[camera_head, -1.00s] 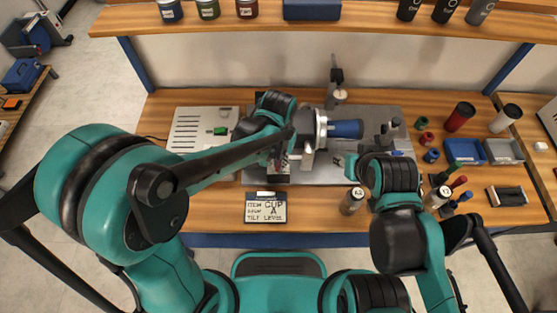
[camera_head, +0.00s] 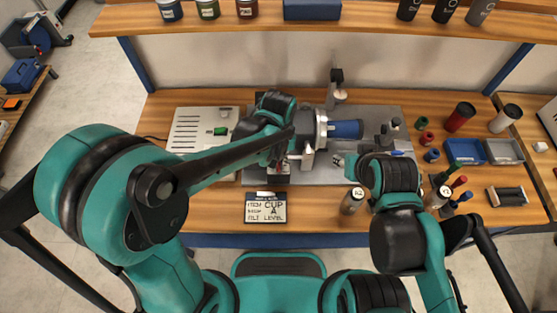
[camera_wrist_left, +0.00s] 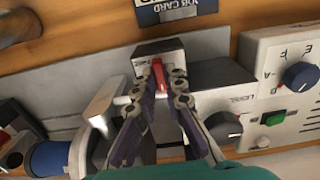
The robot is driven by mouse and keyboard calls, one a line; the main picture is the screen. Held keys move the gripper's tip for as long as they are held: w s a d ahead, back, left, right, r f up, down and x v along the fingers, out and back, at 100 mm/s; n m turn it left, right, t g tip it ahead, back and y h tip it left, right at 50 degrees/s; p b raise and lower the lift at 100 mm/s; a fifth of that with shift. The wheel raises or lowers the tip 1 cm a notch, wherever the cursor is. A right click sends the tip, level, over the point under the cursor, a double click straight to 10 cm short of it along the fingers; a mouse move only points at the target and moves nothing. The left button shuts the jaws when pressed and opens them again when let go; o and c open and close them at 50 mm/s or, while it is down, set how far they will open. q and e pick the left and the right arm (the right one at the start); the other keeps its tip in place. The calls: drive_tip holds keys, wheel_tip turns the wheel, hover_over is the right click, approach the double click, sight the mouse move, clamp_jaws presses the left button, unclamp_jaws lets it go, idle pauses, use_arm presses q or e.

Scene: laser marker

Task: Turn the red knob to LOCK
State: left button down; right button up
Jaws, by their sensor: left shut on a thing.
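The red knob (camera_wrist_left: 158,76) shows in the left wrist view on a small dark block (camera_wrist_left: 157,56) with white lettering too small to read. My left gripper (camera_wrist_left: 163,84) has its two fingers on either side of the knob and is shut on it. In the head view my left gripper (camera_head: 279,166) is over the machine's front edge, and the arm largely hides the knob.
A blue cup (camera_head: 345,129) lies sideways in the machine's holder. The white control box (camera_head: 199,129) with a green button is at the left. A job card (camera_head: 265,208) lies in front. Bottle A2 (camera_head: 352,200) stands near my right arm. Coloured cups and trays (camera_head: 468,151) fill the right side.

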use_arm(q)
drive_tip(key=c, duration=1.9)
unclamp_jaws()
wheel_tip(320, 180, up, 12)
wheel_tip(320, 180, up, 7)
drive_tip(key=p, duration=0.6)
